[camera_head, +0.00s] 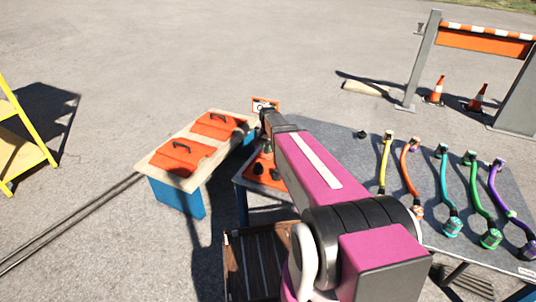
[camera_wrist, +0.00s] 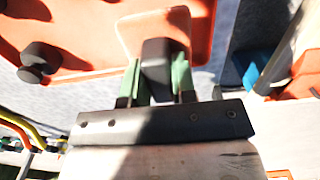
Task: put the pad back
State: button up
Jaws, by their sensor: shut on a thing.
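In the wrist view my gripper (camera_wrist: 156,78) has green fingers shut on a dark block-shaped grip (camera_wrist: 156,56). A light orange rounded piece, which looks like the pad (camera_wrist: 152,22), shows just beyond this grip. It overlaps a larger orange plate (camera_wrist: 88,28) with dark round knobs (camera_wrist: 38,55); I cannot tell whether the pad touches the plate. In the head view the orange plate (camera_head: 265,179) lies at the left end of the grey table, partly behind my arm. The fingers and the pad are hidden there by my arm.
The grey table (camera_head: 345,150) carries several coloured cables, including a yellow one (camera_head: 384,165) and a purple one (camera_head: 500,196). Below is a dark slatted crate (camera_head: 250,265).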

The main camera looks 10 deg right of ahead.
jog(key=shift+f, duration=1.9)
jog(key=shift+f, duration=0.1)
jog(key=o, duration=0.8)
jog(key=shift+o, duration=0.2)
notch_tip(320, 180, up, 12)
jog(key=shift+f, duration=0.1)
jog(key=shift+s, duration=0.3)
jog(key=s+f+n, duration=0.2)
jog(key=s+n, duration=0.1)
jog(key=s, duration=0.7)
jog(key=s+f+n, duration=0.3)
jog(key=s+n, duration=0.1)
jog(key=s, duration=0.6)
jog(key=shift+s+f, duration=0.35)
